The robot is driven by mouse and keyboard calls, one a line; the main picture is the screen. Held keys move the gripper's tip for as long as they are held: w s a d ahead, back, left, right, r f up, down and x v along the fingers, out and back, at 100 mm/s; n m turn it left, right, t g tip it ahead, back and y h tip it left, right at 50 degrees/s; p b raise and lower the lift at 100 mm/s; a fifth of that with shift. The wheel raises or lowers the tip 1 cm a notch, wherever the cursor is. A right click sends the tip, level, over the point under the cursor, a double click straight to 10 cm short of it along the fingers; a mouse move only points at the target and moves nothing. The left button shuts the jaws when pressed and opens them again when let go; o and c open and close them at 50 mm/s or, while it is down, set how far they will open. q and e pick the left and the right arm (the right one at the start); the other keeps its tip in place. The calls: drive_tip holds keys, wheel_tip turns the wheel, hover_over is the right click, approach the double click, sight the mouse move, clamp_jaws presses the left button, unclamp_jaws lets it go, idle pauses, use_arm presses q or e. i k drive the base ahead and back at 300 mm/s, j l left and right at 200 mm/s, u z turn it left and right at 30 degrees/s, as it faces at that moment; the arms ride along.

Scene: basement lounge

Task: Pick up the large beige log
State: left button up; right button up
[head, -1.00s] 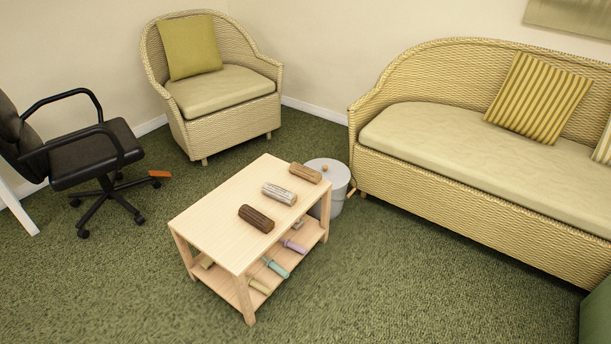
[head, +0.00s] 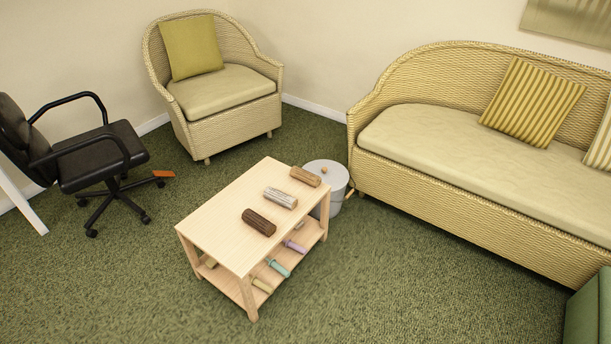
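Three logs lie in a row on top of the light wooden table (head: 215,224) in the head view. The far one is a tan-brown log (head: 305,177), near the table's back right corner. The middle one is a pale grey-beige log (head: 281,197). The near one is a dark brown log (head: 259,222). All three lie on their sides, apart from each other. Neither of my grippers shows in the view.
The table's lower shelf holds several handled items, among them a teal one (head: 278,268) and a purple one (head: 294,247). A grey lidded bin (head: 335,178) stands behind the table. A wicker sofa (head: 470,200), wicker armchair (head: 228,115) and office chair (head: 100,160) surround it. Carpet in front is clear.

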sight(300, 174)
drive_tip(key=i+l, duration=0.15)
drive_tip(key=i, duration=0.35)
drive_tip(key=i+l, duration=0.15)
drive_tip(key=i, duration=0.35)
drive_tip(key=i+l+z, duration=0.1)
drive_tip(key=i, duration=0.4)
